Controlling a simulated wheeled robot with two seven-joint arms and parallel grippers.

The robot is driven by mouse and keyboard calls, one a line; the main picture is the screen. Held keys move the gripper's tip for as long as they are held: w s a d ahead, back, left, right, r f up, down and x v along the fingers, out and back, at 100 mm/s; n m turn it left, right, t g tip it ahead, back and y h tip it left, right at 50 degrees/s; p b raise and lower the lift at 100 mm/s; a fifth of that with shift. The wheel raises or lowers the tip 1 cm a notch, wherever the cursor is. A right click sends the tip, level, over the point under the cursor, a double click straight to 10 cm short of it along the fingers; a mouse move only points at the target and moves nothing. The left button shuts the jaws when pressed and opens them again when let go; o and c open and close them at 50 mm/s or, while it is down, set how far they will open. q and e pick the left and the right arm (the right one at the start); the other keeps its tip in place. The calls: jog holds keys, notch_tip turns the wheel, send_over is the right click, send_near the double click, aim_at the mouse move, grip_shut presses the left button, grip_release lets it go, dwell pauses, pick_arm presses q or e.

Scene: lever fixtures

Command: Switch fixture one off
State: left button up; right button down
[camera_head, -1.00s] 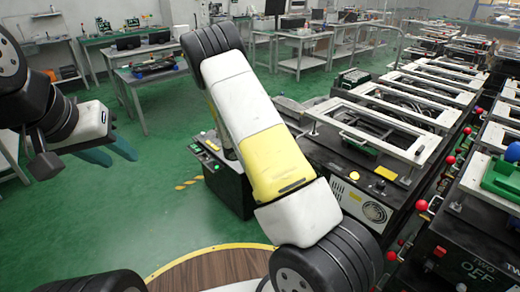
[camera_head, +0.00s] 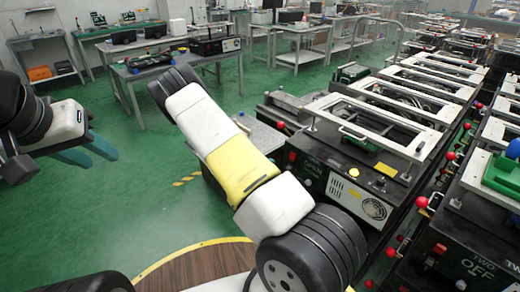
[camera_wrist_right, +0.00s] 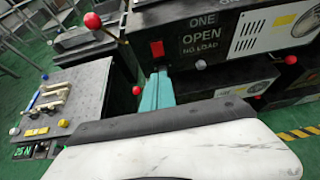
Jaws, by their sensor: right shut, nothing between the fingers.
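Fixture one (camera_wrist_right: 205,62) is a black box labelled "ONE OPEN NO LOAD" in the right wrist view. It has a red switch (camera_wrist_right: 157,48) on its front and a lever with a red ball knob (camera_wrist_right: 92,21) at its upper left. In the head view fixture one (camera_head: 333,188) stands behind my right arm. My right gripper (camera_wrist_right: 157,91) is shut and empty, its teal fingers together just below the red switch; I cannot tell whether they touch the box. It is hidden in the head view. My left gripper (camera_head: 88,152) is open and empty over the floor.
Fixture two (camera_head: 470,265), marked "TWO OFF", stands at the right. More fixtures with white frames (camera_head: 385,125) run back behind. A grey-topped unit (camera_wrist_right: 75,95) with a white-handled clamp is left of fixture one. Green floor (camera_head: 150,205) is clear at left.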

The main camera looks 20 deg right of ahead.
send_near(291, 159)
jog(key=x, duration=0.5)
jog(key=shift+w+d+f, duration=0.15)
jog(key=shift+d+f, duration=0.1)
jog(key=shift+d, duration=0.4)
jog(key=shift+f, duration=0.1)
